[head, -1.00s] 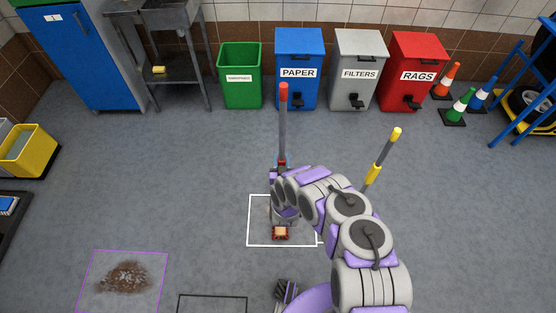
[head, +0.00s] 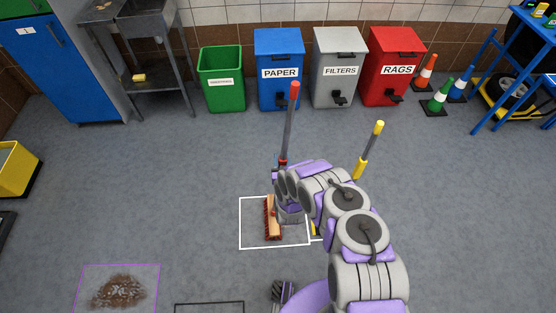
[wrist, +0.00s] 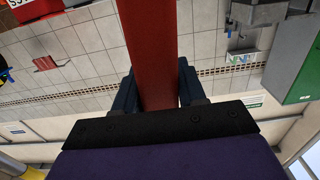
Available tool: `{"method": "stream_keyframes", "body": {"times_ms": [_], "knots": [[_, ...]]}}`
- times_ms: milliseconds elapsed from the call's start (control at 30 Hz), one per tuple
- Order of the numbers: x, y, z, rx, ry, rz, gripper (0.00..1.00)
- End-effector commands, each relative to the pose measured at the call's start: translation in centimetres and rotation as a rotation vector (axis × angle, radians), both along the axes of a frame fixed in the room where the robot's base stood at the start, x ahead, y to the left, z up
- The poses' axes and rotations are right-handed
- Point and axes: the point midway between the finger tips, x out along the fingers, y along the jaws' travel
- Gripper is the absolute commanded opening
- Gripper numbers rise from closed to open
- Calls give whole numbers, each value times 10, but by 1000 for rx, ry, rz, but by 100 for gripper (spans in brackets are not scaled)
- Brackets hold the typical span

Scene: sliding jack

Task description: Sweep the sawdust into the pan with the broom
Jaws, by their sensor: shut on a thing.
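My gripper (head: 283,168) is shut on the handle of the broom. The broom (head: 289,125) stands nearly upright, with a red grip at its top and a wooden head with red bristles low inside the white floor outline. In the wrist view its red shaft (wrist: 152,70) passes between my two dark fingers. The brown sawdust (head: 119,291) lies in a pile inside the purple outline at the lower left, apart from the broom. A yellow-tipped handle (head: 368,150) stands right of my arm; its lower end is mostly hidden behind the arm. I cannot tell if it belongs to the pan.
A green bin (head: 222,80), a blue PAPER bin (head: 279,85), a grey FILTERS bin (head: 339,85) and a red RAGS bin (head: 392,75) line the back wall. Cones (head: 439,96) and a blue rack stand at right. A black outline (head: 209,304) lies in front.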

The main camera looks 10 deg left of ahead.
Motion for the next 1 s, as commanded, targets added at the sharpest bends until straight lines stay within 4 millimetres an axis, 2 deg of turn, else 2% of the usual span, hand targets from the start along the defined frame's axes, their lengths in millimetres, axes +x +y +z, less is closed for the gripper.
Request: {"method": "stream_keyframes", "body": {"times_ms": [33,567,767,1000], "knots": [[-2,-3,-6,-10,13,-3,0],[5,-35,-4,-12,15,-4,0],[3,-28,-1,-9,11,-1,0],[0,-10,4,-5,4,0,0]]}}
